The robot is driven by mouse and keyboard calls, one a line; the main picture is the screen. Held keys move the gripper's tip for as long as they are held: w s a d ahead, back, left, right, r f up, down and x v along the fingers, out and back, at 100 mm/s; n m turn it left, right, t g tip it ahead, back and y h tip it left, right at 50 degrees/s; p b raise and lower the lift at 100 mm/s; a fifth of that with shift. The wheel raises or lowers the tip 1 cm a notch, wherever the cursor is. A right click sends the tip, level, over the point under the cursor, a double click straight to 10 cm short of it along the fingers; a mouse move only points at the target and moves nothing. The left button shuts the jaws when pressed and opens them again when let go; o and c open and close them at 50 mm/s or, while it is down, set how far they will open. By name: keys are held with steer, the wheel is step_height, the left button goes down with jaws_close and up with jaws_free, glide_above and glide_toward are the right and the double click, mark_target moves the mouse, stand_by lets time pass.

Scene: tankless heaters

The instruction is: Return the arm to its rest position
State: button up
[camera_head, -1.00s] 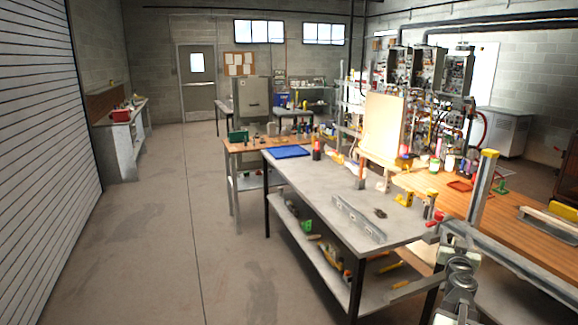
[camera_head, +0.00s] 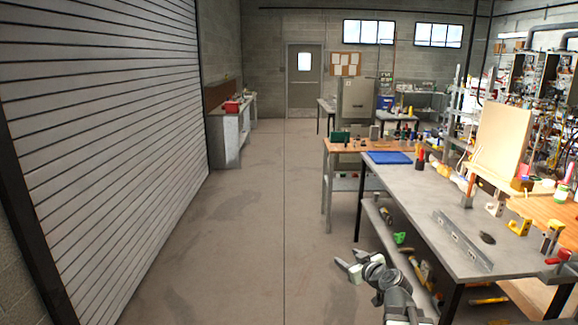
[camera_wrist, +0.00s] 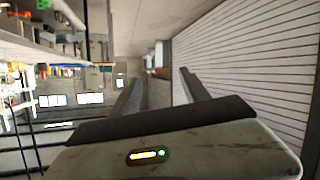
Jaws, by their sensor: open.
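My gripper (camera_head: 346,265) shows low and right of centre in the head view, at the end of my arm. Its jaws are apart and nothing is between them. It hangs over the aisle, just left of the grey workbench (camera_head: 415,185) in the picture, and looks clear of it. In the wrist view my gripper (camera_wrist: 158,88) shows two dark fingers spread apart with empty space between. That view is turned, with the bench at upper left and the shutter at right.
The concrete floor (camera_head: 265,215) is free between the bench and the white roller shutter (camera_head: 110,130). The bench carries a metal rail (camera_head: 462,240), a blue tray (camera_head: 390,157) and small tools. A grey cabinet (camera_head: 357,100) and a door (camera_head: 304,80) stand farther back.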

steer(key=s+a+f+n+g+y, duration=0.1)
steer(key=s+a+f+g, duration=0.25)
steer(key=a, duration=0.25)
steer(key=s+a+f+n+g, duration=0.1)
steer(key=s+a+f+g, duration=0.1)
steer(key=s+a+f, duration=0.3)
steer(key=s+d+f+m+g+h, duration=0.2)
steer(key=s+d+f+m+g, duration=0.1)
steer(key=s, duration=0.3)
steer(key=s+d+f+m+g+h, duration=0.3)
steer(key=s+f+m+g, duration=0.1)
steer(key=s+g, duration=0.1)
steer(key=shift+s+d+m, duration=0.2)
steer(key=shift+s+m, duration=0.1)
steer(key=shift+s, duration=0.55)
